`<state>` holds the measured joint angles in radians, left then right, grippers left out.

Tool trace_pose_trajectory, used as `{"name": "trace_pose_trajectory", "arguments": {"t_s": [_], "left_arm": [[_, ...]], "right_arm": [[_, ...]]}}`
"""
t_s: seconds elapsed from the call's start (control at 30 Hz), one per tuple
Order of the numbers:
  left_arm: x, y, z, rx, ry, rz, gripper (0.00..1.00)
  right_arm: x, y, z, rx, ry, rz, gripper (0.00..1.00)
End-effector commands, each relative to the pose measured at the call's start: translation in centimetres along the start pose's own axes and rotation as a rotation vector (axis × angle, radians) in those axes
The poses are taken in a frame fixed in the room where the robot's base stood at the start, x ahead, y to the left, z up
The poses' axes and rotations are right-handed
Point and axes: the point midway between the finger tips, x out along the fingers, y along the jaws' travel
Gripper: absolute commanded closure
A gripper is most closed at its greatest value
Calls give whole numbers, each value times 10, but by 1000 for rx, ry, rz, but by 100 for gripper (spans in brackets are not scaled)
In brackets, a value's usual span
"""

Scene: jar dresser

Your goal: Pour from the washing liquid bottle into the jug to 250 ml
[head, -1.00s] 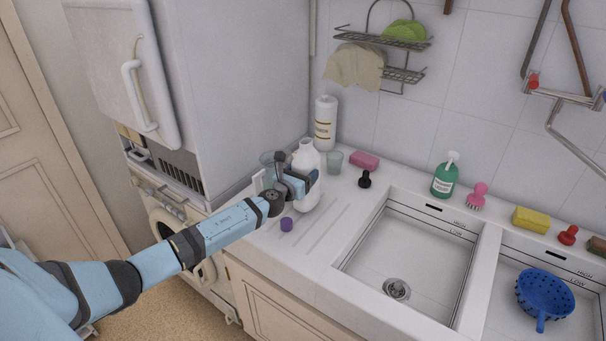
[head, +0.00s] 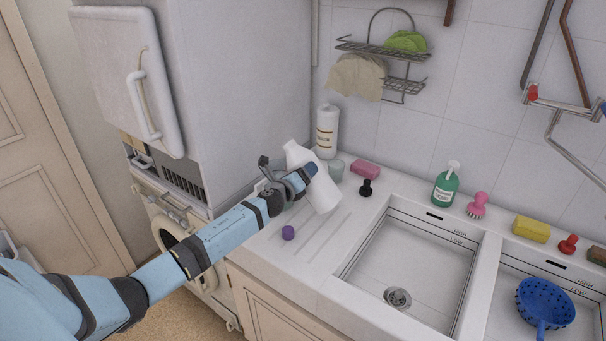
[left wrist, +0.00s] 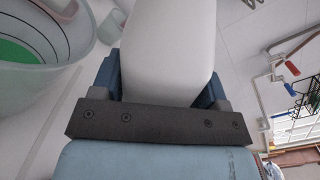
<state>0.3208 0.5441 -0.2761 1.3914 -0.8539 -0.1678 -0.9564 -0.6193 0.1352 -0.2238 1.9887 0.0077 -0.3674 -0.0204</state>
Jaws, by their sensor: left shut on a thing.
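The washing liquid bottle (head: 313,180) is plain white and held in my left gripper (head: 300,182). It leans with its neck toward the left in the head view. The gripper is shut on its body, which fills the middle of the left wrist view (left wrist: 172,50). The clear jug (left wrist: 85,55) stands beside the bottle at the left of the left wrist view, with dark ring lines and some green inside. In the head view the jug is mostly hidden behind my gripper. A purple cap (head: 288,232) lies on the drainboard. My right gripper is not in view.
Another white bottle with a label (head: 326,130) and a glass (head: 336,170) stand behind. A pink sponge (head: 365,169) and a black stopper (head: 366,188) are to the right. The sink (head: 405,260) is empty there; the fridge (head: 245,90) bounds the left.

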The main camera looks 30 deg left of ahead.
Motion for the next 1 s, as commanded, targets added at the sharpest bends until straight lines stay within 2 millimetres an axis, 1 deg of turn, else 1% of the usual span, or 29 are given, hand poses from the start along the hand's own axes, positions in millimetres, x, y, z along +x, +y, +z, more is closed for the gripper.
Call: {"name": "trace_pose_trajectory", "arguments": {"t_s": [0.1, 0.47, 0.5, 0.6, 0.9, 1.0], "left_arm": [[0, 3, -7, -76, -2, -1, 100], [0, 8, -23, -205, -2, -1, 100], [0, 8, -25, -225, -2, -1, 100], [0, 3, -27, -359, -2, -2, 100], [0, -11, -17, -508, -2, -2, 100], [0, -10, -12, -544, -3, -1, 100]], "right_arm": [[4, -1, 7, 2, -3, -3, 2], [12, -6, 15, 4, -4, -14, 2], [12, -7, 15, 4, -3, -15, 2], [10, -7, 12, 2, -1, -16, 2], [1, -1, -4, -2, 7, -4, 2], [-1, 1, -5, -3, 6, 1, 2]]}}
